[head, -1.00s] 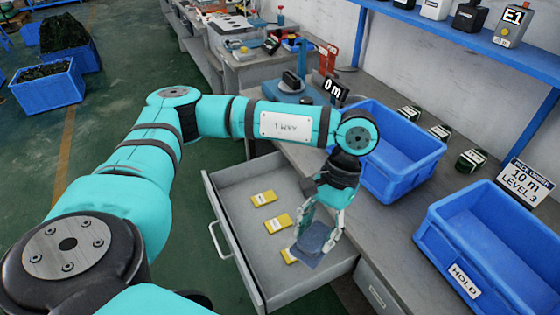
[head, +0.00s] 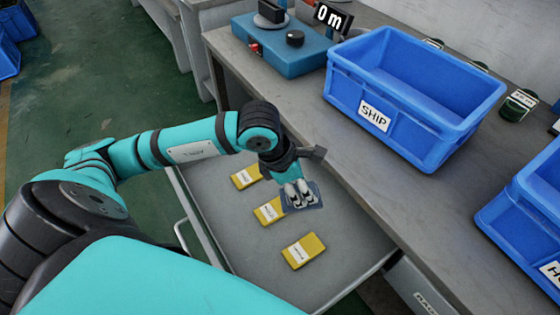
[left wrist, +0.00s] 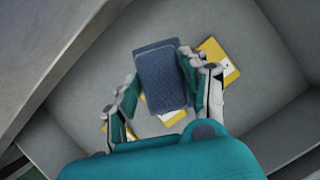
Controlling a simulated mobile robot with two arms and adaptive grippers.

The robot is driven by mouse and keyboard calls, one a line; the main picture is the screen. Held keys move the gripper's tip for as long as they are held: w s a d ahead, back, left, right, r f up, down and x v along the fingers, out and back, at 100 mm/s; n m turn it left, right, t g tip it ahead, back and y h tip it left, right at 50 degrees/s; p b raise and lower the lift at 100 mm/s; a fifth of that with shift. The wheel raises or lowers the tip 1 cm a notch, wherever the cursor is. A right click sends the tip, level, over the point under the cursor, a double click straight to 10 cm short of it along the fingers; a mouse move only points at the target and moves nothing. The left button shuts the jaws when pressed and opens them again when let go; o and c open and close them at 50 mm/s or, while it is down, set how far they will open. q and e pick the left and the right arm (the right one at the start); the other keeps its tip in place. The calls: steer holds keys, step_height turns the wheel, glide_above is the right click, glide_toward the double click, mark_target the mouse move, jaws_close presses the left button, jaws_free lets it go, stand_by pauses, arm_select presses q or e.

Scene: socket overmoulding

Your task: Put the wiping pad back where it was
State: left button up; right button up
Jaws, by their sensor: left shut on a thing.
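The wiping pad (head: 317,196) is a dark blue-grey rectangle. My left gripper (head: 298,194) is shut on it and holds it over the open grey drawer (head: 240,245). In the left wrist view the pad (left wrist: 160,65) lies between the two fingers and partly covers yellow packs beneath it. In the head view it is beside the middle yellow pack (head: 267,211) and overlaps its right edge. I cannot tell how high it is above the drawer floor. My right gripper is not in view.
Two more yellow packs lie in the drawer, one behind (head: 246,176) and one in front (head: 300,251). The blue SHIP bin (head: 440,125) and another blue bin (head: 515,215) stand on the bench (head: 375,190). The drawer's right side has bare floor.

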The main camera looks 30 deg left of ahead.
mark_target(295, 186)
arm_select(q)
steer(key=f+n, duration=0.1)
steer(key=a+f+n+b, duration=0.1)
steer(key=f+n+y, duration=0.1)
steer(key=shift+w+a+t+b, duration=0.15)
steer(key=shift+w+t+b, duration=0.15)
steer(key=shift+t+b, duration=0.1)
steer(key=shift+w+a+f+n, duration=0.15)
steer(key=shift+a+n, duration=0.1)
steer(key=shift+n, duration=0.45)
steer(key=shift+w+a+y, duration=0.15)
steer(key=shift+a+y, duration=0.1)
steer(key=shift+y, duration=0.05)
steer(key=shift+n, duration=0.3)
steer(key=w+a, duration=0.3)
steer(key=w+a+f, duration=0.1)
steer(key=w+a, duration=0.6)
steer(key=a, duration=0.1)
steer(key=shift+w+a+f, duration=0.2)
step_height(295, 186, down, 4)
steer(key=shift+r+b, duration=0.25)
steer(key=shift+b, duration=0.15)
steer(key=o, duration=1)
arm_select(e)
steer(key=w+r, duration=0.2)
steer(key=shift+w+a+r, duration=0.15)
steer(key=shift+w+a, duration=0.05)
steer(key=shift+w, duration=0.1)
